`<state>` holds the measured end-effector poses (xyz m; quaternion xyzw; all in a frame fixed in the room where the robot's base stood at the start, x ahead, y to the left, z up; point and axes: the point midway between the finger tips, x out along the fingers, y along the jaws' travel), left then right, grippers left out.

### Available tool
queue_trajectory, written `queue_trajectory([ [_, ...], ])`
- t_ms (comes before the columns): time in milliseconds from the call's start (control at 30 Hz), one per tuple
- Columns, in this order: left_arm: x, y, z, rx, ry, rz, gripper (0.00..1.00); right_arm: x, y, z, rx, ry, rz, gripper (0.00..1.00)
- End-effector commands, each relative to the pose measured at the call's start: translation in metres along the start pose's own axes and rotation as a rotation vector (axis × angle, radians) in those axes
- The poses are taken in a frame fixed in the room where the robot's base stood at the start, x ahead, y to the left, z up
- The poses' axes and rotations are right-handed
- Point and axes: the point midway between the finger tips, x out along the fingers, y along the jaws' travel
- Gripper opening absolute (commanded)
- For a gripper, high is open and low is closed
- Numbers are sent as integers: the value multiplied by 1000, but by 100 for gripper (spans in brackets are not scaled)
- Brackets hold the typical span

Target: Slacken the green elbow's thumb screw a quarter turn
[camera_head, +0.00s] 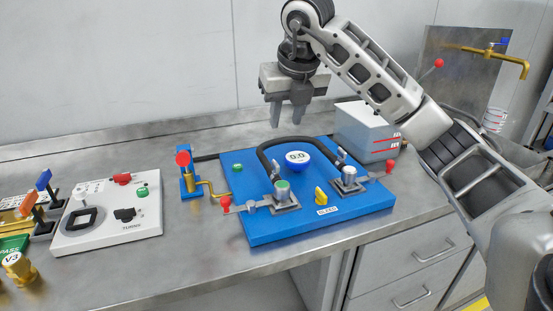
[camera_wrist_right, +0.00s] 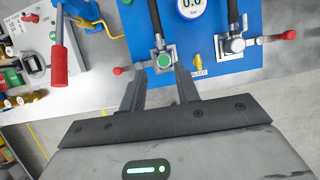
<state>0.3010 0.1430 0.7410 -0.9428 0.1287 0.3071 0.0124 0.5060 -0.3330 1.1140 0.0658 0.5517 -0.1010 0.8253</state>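The green-capped elbow (camera_head: 283,188) stands on a grey square base on the blue pump board (camera_head: 255,228), with a black hose running from it. It also shows in the right wrist view (camera_wrist_right: 163,60). A small pale thumb screw (camera_head: 275,168) sticks up at its back; in the wrist view it shows as a small grey piece (camera_wrist_right: 158,41) just beyond the green cap. My right gripper (camera_head: 287,122) hangs above and behind the elbow, fingers pointing down, apart and empty. In the wrist view its fingertips (camera_wrist_right: 160,72) appear either side of the green cap. My left gripper is not in view.
A second elbow (camera_head: 349,174) stands to the right, beside a yellow knob (camera_head: 320,195) and round gauge (camera_head: 297,157). A red-topped valve (camera_head: 183,160) stands at the board's left. A grey box (camera_head: 366,135) is behind right; a white panel (camera_head: 108,215) is left.

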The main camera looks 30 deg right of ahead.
Motion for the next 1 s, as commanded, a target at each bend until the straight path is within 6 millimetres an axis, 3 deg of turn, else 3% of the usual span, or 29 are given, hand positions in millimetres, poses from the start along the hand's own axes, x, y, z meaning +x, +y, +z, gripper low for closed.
queue_trajectory([
  [400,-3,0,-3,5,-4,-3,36,90,1,-2,-4,5,3,32],
  [600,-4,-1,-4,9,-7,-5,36,124,2,-1,-3,3,5,32],
  [800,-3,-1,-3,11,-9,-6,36,140,2,-1,-5,1,5,32],
  [1000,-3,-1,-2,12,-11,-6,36,142,2,-1,-5,-1,5,32],
])
